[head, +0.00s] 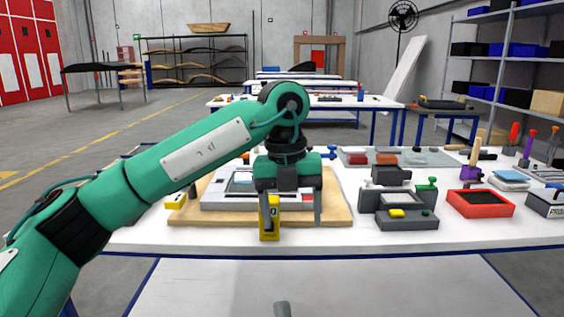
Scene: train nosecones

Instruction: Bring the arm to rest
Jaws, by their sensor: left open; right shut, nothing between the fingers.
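My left arm reaches in from the left and bends down at the wrist over the white worktable (400,238). My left gripper (293,220) points downward with its fingers apart and nothing held between them. Its left finger overlaps a yellow block (270,230) near the table's front edge; I cannot tell if they touch. Behind the gripper, a grey fixture (222,203) lies on a wooden board (340,213), partly hidden by my arm. My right gripper (282,309) shows only as a small grey tip at the bottom edge, shut and empty.
Right of the board stand a dark grey fixture (405,222), a red tray (480,205) and a dark box (545,204). Several tools stand at the far right. A bare grey surface (390,285) lies in front of the table. Other tables and shelves are farther back.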

